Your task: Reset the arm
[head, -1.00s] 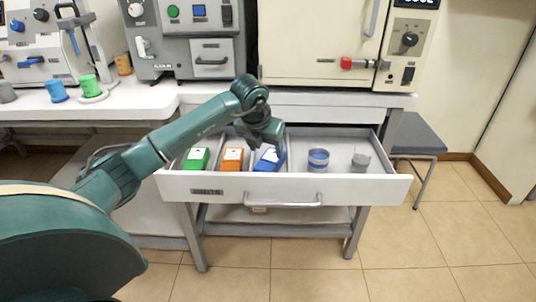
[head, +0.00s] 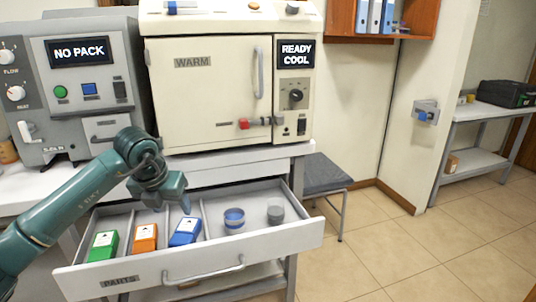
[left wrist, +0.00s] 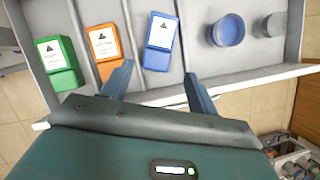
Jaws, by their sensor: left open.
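My left gripper (head: 172,194) is above the open drawer, over the blue pack's compartment. In the left wrist view its two fingers (left wrist: 158,84) are spread apart with nothing between them. The blue pack (head: 185,232) lies in its compartment just beyond the fingertips; it also shows in the left wrist view (left wrist: 160,35). The orange pack (head: 144,238) and the green pack (head: 104,244) lie in the compartments to its left. My right gripper is in neither view.
The drawer (head: 205,262) is pulled out, with a blue-banded jar (head: 234,220) and a grey jar (head: 275,212) at its right. The cream oven (head: 210,95) and a grey machine (head: 88,80) reading "NO PACK" stand behind. A stool (head: 322,175) stands right; floor beyond is clear.

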